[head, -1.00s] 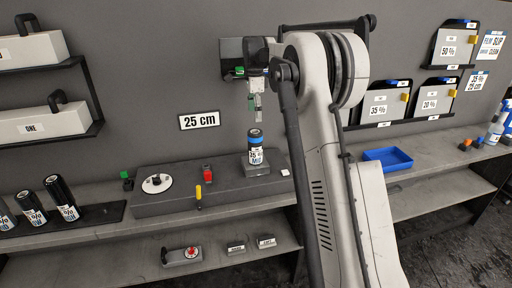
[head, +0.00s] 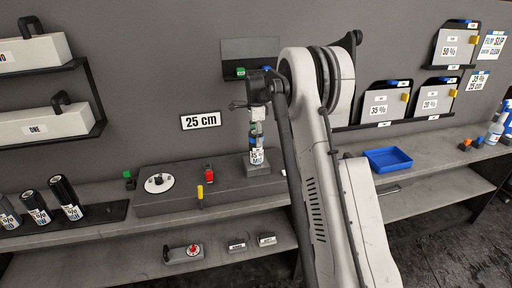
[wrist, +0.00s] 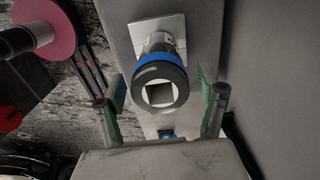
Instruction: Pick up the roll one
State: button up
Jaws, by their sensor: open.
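A small upright roll (head: 257,156) with a white label stands on a raised grey block on the bench. Its blue band and dark end ring with a square hole show in the wrist view (wrist: 159,84). My gripper (head: 255,128) points down directly over the roll's upper end in the head view. In the wrist view my gripper (wrist: 162,88) is open, with one green-padded finger on each side of the roll's top. A gap shows between each finger and the roll. The head view does not show clearly how far the fingertips reach down its sides.
A white dial (head: 159,183), a red object (head: 209,174) and a yellow-handled tool (head: 200,196) sit left of the roll. Several black rolls (head: 66,197) stand at far left. A blue tray (head: 388,160) lies right of my arm. A "25 cm" sign (head: 201,121) hangs behind.

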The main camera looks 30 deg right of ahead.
grip_shut()
dwell(0.5)
jog(key=shift+r, duration=0.15)
